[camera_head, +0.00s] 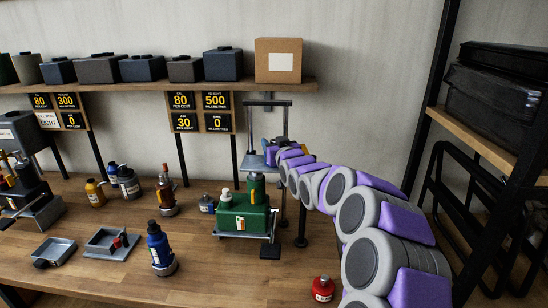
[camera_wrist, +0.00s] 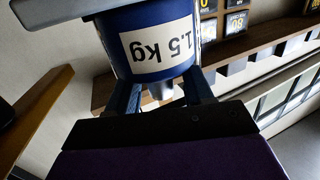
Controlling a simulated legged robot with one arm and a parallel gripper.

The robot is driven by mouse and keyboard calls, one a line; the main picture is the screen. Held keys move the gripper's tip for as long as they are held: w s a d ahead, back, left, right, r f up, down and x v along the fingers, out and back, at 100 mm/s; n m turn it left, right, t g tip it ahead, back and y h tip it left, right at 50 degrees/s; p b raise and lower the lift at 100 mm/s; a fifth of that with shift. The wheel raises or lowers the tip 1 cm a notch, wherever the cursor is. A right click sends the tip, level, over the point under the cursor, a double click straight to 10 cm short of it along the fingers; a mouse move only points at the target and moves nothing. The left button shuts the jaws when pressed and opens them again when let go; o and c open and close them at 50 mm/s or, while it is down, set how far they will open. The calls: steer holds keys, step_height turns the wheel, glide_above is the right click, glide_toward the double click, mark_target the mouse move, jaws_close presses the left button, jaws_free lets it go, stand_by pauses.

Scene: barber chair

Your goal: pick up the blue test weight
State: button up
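The blue test weight (camera_wrist: 160,45) fills the top of the wrist view. It is a blue cylinder with a white label whose "1.5 kg" reads upside down, and a small knob (camera_wrist: 161,91) sticks out below it in the picture. It also shows in the head view as a small blue patch (camera_head: 271,153) at the metal platform (camera_head: 251,164) of the green-based stand, partly hidden by my arm. My gripper (camera_wrist: 165,95) is right at the weight, one dark blue finger on each side of the knob. The fingertips are hidden, so I cannot tell whether they press on it.
The green stand (camera_head: 243,217) is on the wooden table. A shelf (camera_head: 120,87) with boxes runs behind. A black rack (camera_head: 445,90) stands right.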

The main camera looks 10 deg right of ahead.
jaws_close()
stand_by(1.2)
